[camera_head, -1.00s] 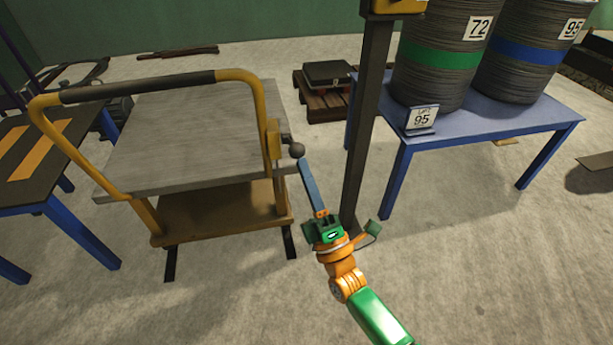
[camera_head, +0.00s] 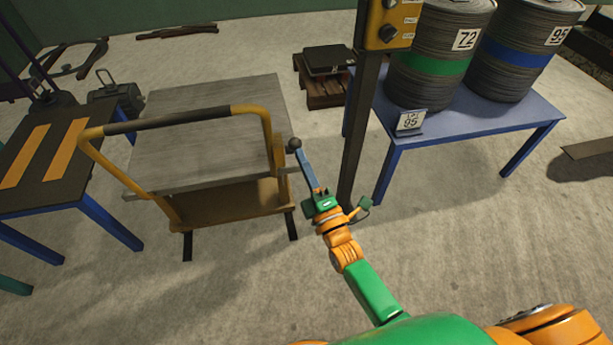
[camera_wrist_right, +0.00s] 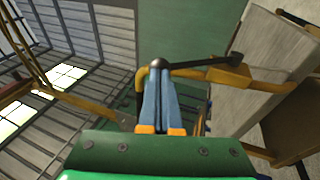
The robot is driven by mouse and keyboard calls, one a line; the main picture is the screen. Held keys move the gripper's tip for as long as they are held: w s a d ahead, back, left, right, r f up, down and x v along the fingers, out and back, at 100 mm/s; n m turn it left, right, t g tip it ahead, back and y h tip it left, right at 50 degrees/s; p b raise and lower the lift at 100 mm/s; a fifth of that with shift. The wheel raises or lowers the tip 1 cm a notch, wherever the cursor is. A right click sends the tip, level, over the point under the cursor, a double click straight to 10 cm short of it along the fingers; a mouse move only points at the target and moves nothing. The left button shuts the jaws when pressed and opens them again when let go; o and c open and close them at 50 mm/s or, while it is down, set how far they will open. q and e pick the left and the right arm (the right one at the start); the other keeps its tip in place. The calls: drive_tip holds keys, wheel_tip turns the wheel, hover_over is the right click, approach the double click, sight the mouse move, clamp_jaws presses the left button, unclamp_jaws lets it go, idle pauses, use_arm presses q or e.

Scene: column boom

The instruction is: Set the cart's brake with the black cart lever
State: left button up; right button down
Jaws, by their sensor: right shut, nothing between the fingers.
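The cart (camera_head: 215,128) has a grey deck and a yellow push handle with a dark grip, and stands left of centre in the head view. Its black lever (camera_head: 294,144) ends in a round knob at the cart's right side. The wrist view shows the lever's black rod (camera_wrist_right: 208,62) running from the knob to a yellow bracket. My right gripper (camera_head: 299,155) is shut and empty. Its blue fingertips (camera_wrist_right: 157,72) appear at or right by the knob; I cannot tell whether they touch. My left gripper is out of view.
A dark post with a yellow control box (camera_head: 389,25) stands just right of my right gripper. A blue table (camera_head: 480,125) with two drums is on the right. A dark-topped table (camera_head: 20,195) is on the left. Open floor lies in front of the cart.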

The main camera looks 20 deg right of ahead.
sight(299, 141)
drive_tip(key=w+r+g+p, duration=0.1)
drive_tip(key=r+p, duration=0.1)
drive_tip(key=p, duration=0.1)
drive_tip(key=w+r+g+h+p, duration=0.1)
drive_tip(key=w+r+g+p, duration=0.1)
drive_tip(key=p, duration=0.1)
drive_tip(key=shift+w+r+m, duration=0.3)
drive_tip(key=shift+m, duration=0.1)
drive_tip(key=shift+w+r+p, duration=0.2)
drive_tip(key=shift+w+p, duration=0.15)
drive_tip(key=shift+w, duration=0.4)
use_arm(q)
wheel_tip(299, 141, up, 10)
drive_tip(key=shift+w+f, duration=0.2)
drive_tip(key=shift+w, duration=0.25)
use_arm(e)
drive_tip(key=shift+w+d+r, duration=0.15)
drive_tip(key=shift+w+r, duration=0.55)
drive_tip(key=shift+w, duration=0.2)
drive_tip(key=shift+r, duration=0.2)
